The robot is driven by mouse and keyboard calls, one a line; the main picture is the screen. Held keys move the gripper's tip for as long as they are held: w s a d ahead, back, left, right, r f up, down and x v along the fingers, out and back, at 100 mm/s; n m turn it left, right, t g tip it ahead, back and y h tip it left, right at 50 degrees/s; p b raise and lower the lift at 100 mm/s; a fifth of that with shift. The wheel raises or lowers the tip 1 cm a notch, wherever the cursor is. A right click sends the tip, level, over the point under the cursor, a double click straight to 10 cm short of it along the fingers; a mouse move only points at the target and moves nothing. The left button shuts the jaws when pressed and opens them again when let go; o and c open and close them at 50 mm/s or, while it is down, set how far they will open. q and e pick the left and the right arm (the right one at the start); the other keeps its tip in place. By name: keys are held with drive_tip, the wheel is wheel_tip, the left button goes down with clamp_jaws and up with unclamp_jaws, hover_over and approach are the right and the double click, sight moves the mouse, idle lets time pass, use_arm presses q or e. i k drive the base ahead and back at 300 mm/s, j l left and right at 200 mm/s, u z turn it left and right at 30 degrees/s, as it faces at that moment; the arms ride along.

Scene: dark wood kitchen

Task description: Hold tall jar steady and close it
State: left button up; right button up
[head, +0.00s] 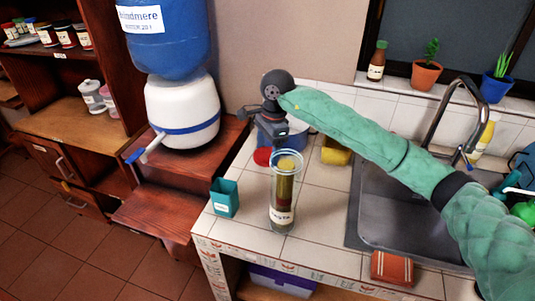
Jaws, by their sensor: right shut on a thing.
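The tall jar (284,205) is clear glass with a pale label low on its side and yellowish and dark contents. It stands upright on the white tiled counter, and its top looks open. A round red lid (262,157) shows just behind and left of the jar's rim. My right gripper (273,136) is dark, reaches in over the counter behind the jar, and points down. It is shut on the red lid, though the contact itself is hard to see. My left gripper is not in view.
A blue and white container (296,133) is behind the jar, close to my right gripper. A teal cup (224,198) stands left of the jar near the counter edge. A yellow sponge-like block (336,152) and the sink (415,225) are to the right. Tiles in front are clear.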

sight(285, 184)
drive_tip(key=i+j, duration=0.1)
drive_tip(key=j, duration=0.7)
drive_tip(key=i+j, duration=0.15)
drive_tip(key=j, duration=0.25)
